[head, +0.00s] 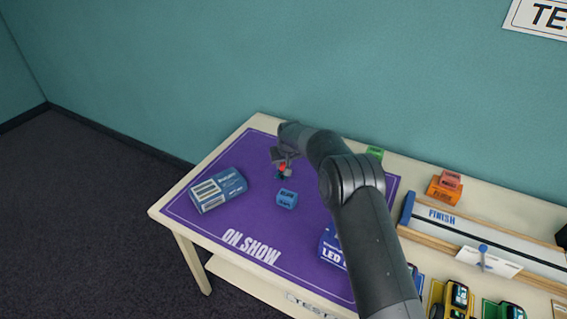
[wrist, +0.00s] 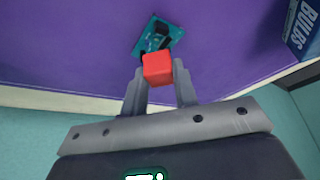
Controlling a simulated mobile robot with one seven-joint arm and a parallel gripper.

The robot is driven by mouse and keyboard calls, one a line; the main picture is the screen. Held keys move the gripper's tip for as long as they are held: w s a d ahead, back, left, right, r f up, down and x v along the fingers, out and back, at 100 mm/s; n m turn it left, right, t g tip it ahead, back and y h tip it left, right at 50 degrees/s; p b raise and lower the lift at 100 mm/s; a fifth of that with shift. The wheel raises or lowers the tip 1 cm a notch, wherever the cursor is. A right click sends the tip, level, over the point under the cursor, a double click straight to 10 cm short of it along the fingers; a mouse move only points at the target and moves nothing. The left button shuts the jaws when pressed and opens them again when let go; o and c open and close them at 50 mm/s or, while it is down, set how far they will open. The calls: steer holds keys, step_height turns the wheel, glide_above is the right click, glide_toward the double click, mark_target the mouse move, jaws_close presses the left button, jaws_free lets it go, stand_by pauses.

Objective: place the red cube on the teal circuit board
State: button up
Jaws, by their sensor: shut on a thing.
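The red cube (wrist: 158,68) is between the fingertips of my gripper (wrist: 160,82), which is shut on it. It also shows small and red in the head view (head: 282,168), below my gripper (head: 284,163). The teal circuit board (wrist: 158,37) lies on the purple mat, beyond the cube in the wrist view, with dark parts on it. The cube and a finger hide some of its near part. In the head view only a small teal bit of it shows just below the cube. I cannot tell the gap between cube and board.
On the purple mat (head: 180,206) a blue box (head: 217,189) stands left, a small blue box (head: 287,199) in front of my gripper, and an LED box (head: 331,248) by my arm. A track (head: 480,240), orange blocks (head: 444,188) and toy cars (head: 455,300) are right.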

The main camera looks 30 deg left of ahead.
steer(key=shift+f, duration=0.3)
steer(key=o, duration=0.9)
steer(key=shift+o, duration=0.2)
steer(key=shift+r, duration=0.3)
steer(key=v, duration=1.2)
steer(key=shift+r, duration=0.1)
